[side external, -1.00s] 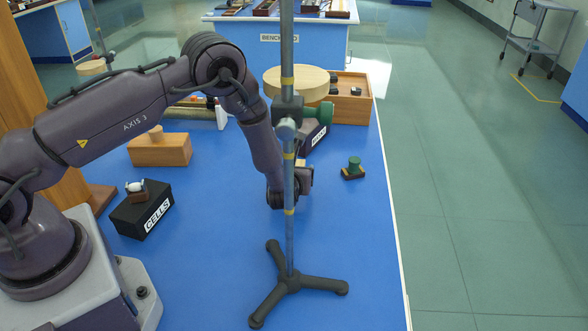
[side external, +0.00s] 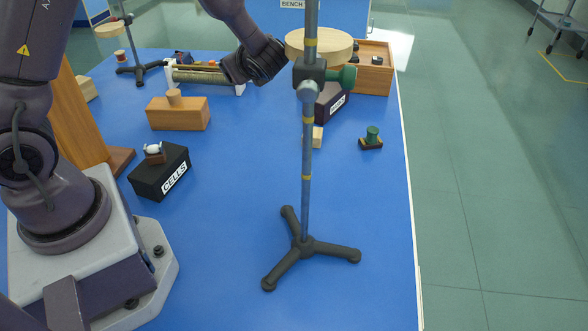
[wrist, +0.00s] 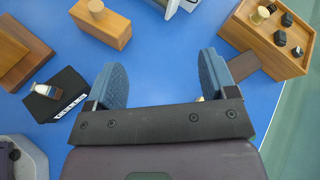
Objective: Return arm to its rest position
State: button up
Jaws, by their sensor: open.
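My gripper (wrist: 163,75) is open in the wrist view, its two blue padded fingers wide apart with only bare blue bench top between them. In the side external view my arm rises out of the top of the picture and comes back down. Its wrist end hangs above the back of the bench, left of the stand's clamp; the fingers cannot be made out there. A small pale block (side external: 317,137) sits on the bench behind the stand pole. In the wrist view a sliver of something yellowish shows beside the right finger.
A tripod stand (side external: 307,245) rises at the front. The black CELLS box (side external: 150,178), a wooden block with a peg (side external: 185,115), a green-knobbed piece (side external: 372,135) and a wooden tray (side external: 375,75) stand around. The bench middle (side external: 250,170) is clear.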

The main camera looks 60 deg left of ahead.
jog(key=s+d+r+n+t+h, duration=0.1)
jog(key=s+d+r+n+h, duration=0.4)
jog(key=s+n, duration=0.3)
jog(key=s+d+r+n+t+h, duration=0.1)
jog(key=s+d+r+n+h, duration=0.5)
jog(key=s, duration=0.4)
jog(key=shift+d+n+h, duration=0.8)
jog(key=shift+d+n, duration=0.3)
jog(key=shift+n, duration=0.1)
jog(key=shift+r, duration=0.1)
